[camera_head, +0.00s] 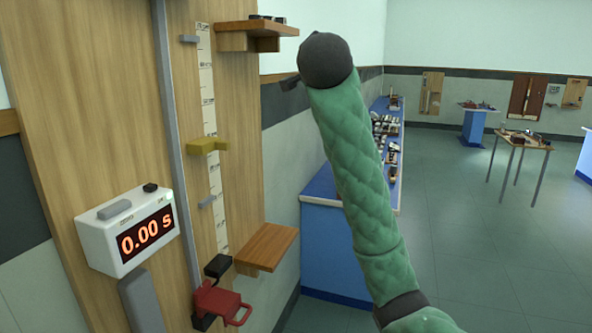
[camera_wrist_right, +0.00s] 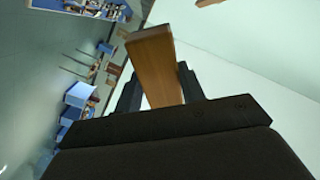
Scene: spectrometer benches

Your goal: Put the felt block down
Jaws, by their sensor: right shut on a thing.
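In the right wrist view a long brown, wood-coloured block (camera_wrist_right: 155,62), which I take as the felt block, stands between the two dark fingers of my right gripper (camera_wrist_right: 159,76). The gripper is shut on it, and the block sticks out beyond the fingertips. In the head view my green-sleeved right arm reaches up, ending in a dark wrist near the upper wooden shelf (camera_head: 250,41). The wrist hides most of the gripper, and the block cannot be made out there. My left gripper is in neither view.
A tall wooden panel (camera_head: 105,100) carries a scale (camera_head: 207,90), a yellow slider (camera_head: 207,146), a timer reading 0.00 s (camera_head: 128,230), a red catch (camera_head: 220,301) and a lower wooden shelf (camera_head: 266,246) with a bare top. A blue bench (camera_head: 325,250) stands behind my arm.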

